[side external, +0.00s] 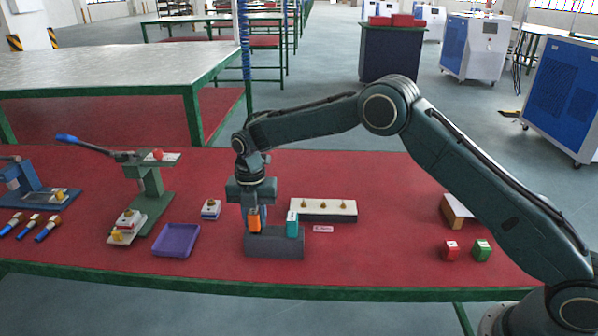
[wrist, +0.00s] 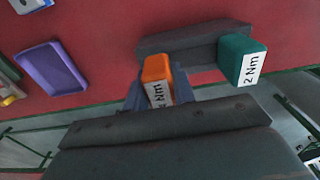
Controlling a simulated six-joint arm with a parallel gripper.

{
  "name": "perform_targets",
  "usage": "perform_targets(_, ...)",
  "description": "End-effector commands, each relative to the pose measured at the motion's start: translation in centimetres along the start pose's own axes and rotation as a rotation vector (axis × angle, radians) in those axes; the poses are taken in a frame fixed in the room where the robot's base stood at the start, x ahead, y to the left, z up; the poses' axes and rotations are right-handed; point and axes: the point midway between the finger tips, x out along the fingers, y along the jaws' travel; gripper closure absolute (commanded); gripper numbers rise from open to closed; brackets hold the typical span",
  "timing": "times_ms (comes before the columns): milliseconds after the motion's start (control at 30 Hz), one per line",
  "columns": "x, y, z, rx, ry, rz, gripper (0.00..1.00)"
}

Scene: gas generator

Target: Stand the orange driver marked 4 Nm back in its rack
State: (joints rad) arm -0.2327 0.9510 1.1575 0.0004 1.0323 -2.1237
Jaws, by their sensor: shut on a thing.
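The orange driver (side external: 254,221) is upright in my gripper (side external: 252,208), over the left part of the dark grey rack (side external: 274,245). In the wrist view the orange driver (wrist: 156,78) shows a white label ending in "Nm"; its number is partly hidden. My gripper (wrist: 158,92) is shut on it. The teal driver (side external: 292,224), marked 2 Nm in the wrist view (wrist: 240,62), stands in the right part of the rack (wrist: 185,42). I cannot tell whether the orange driver's lower end is in the rack or just above it.
A purple tray (side external: 176,241) lies left of the rack. A pale block with brass pegs (side external: 323,210) is behind it to the right. A green press (side external: 147,185) stands at left. Red (side external: 451,250) and green (side external: 481,250) blocks sit at right. Red bench is clear between.

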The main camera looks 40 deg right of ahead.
Motion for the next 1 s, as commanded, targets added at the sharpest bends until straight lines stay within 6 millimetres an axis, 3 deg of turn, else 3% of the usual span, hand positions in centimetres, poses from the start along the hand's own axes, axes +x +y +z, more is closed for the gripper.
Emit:
perform_targets(667, 1.4, 0.0, 0.0, 0.0, 0.0, 0.0, 0.97)
perform_targets(700, 1.4, 0.0, 0.0, 0.0, 0.0, 0.0, 0.71)
perform_targets(800, 1.4, 0.0, 0.0, 0.0, 0.0, 0.0, 0.51)
perform_targets(1000, 1.4, 0.0, 0.0, 0.0, 0.0, 0.0, 0.49)
